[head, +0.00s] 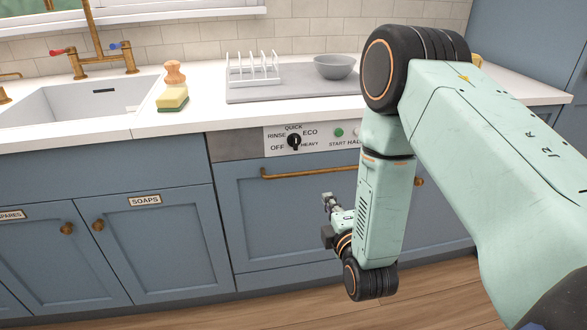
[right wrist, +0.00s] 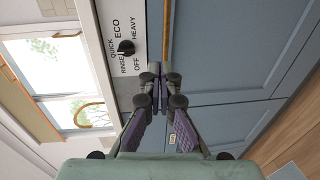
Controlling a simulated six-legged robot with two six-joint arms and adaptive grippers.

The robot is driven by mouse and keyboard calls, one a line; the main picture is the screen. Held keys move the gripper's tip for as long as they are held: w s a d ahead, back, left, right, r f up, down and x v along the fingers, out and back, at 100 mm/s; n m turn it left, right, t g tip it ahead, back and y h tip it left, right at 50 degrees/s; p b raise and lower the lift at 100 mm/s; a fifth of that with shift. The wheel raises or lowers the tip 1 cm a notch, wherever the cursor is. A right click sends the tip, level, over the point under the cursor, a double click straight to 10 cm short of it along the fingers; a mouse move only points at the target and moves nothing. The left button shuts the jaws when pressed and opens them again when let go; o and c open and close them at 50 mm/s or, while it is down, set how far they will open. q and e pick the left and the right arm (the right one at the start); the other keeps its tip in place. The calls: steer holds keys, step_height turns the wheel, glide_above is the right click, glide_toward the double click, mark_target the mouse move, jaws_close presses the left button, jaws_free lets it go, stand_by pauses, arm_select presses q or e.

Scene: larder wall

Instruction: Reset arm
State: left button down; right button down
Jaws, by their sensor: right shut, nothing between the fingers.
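My right arm reaches in from the right in the head view and folds down in front of the dishwasher. My right gripper (head: 328,201) is small in that view, in front of the dishwasher's blue door (head: 290,222) and below its brass bar handle (head: 310,171). In the right wrist view the right gripper (right wrist: 157,72) is shut, its fingertips together with nothing between them. The dishwasher's dial (right wrist: 126,47) shows beyond the fingertips, to their left. My left gripper is not in view.
The white counter (head: 200,105) holds a sponge (head: 173,97), a brush (head: 174,73), a grey mat (head: 290,95) with a white rack (head: 252,69), and a grey bowl (head: 334,67). A sink (head: 80,106) is at left. Wooden floor (head: 300,303) is clear in front.

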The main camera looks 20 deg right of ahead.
steer(key=s+a+f+m+g+y, duration=0.1)
steer(key=s+a+f+m+g, duration=0.1)
steer(key=s+f+m+g, duration=0.35)
steer(key=s+a+f+m+g+y, duration=0.25)
steer(key=s+f+m, duration=0.35)
steer(key=f, duration=0.3)
steer(key=s+a+f+m+g, duration=0.1)
steer(key=s+g, duration=0.3)
steer(key=s, duration=0.7)
steer(key=s+a+f+m+g, duration=0.2)
steer(key=s+f+m+g, duration=0.1)
steer(key=s, duration=0.7)
steer(key=shift+s+a+f+g, duration=0.3)
steer(key=shift+s+f+g, duration=0.1)
steer(key=shift+g, duration=0.1)
